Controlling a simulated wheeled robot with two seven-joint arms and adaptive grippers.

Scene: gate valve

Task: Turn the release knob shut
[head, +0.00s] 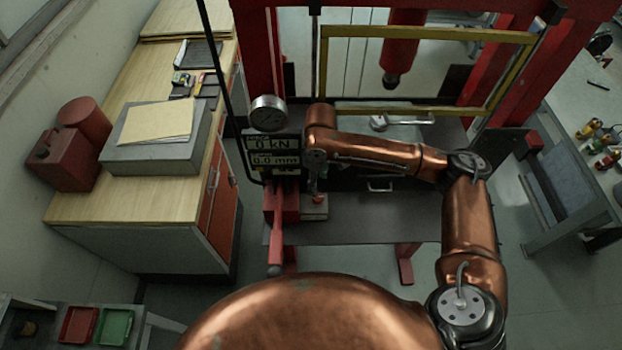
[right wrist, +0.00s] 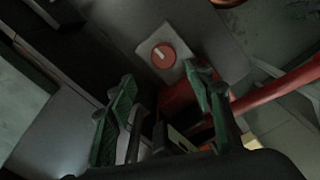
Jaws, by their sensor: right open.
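The release knob (right wrist: 163,56) shows in the right wrist view as a round red knob with a white bar mark, on a pale square plate (right wrist: 150,40). In the head view the red knob (head: 318,199) is small and partly hidden just below my right gripper (head: 315,178). My right gripper is open and empty. Its two green-padded fingers (right wrist: 160,88) show in the right wrist view, with the knob beyond their tips and between them, apart from both. My left gripper is not in view.
A red pump body with a long red handle (head: 277,235) stands just left of the knob. A display reading 0 kN and 0.0 mm (head: 272,152) and a round gauge (head: 268,113) are close by. A red press frame with a yellow guard (head: 425,33) rises behind. The dark bench top (head: 390,220) is clear to the right.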

